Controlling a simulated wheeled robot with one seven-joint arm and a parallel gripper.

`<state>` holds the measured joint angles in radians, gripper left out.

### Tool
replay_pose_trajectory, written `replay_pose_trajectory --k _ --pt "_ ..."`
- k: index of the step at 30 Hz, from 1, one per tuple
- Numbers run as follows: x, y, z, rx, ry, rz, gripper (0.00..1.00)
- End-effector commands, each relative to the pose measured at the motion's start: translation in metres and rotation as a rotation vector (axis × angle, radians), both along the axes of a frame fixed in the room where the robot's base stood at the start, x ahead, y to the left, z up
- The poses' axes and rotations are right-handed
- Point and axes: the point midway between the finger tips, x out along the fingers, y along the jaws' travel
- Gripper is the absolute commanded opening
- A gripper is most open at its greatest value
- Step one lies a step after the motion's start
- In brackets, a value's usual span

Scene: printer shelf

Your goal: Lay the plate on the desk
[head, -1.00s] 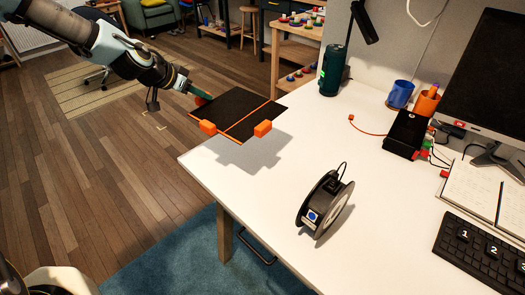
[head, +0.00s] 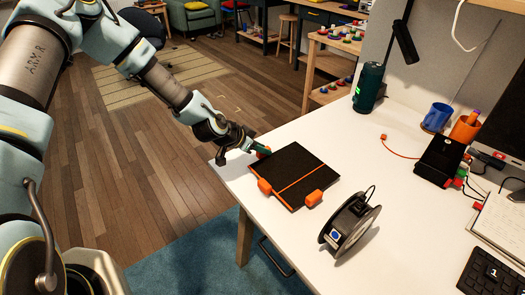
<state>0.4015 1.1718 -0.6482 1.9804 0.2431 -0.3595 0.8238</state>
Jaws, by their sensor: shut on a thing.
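The plate (head: 305,165) is a black square with orange trim lines and two orange blocks on its near edge. It lies low and flat over the left part of the white desk (head: 300,235). I cannot tell for sure whether it touches the desk top. The fingertips are small and partly hidden by the plate's edge.
A black spool (head: 346,225) stands on the desk close to the plate's right near side. A green cylinder (head: 369,88), a blue cup (head: 436,117), an orange cup (head: 465,128) and a black box (head: 440,160) stand farther back. The desk between is clear.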

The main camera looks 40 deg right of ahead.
Motion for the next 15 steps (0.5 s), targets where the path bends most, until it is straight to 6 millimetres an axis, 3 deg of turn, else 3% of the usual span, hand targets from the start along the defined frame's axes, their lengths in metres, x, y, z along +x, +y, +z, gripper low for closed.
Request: replay_pose_trajectory --k 6,15 --pt "0.0 0.0 -0.017 -0.001 0.0 0.001 0.0" --pt "0.0 0.0 -0.02 0.0 -0.001 0.001 0.0"
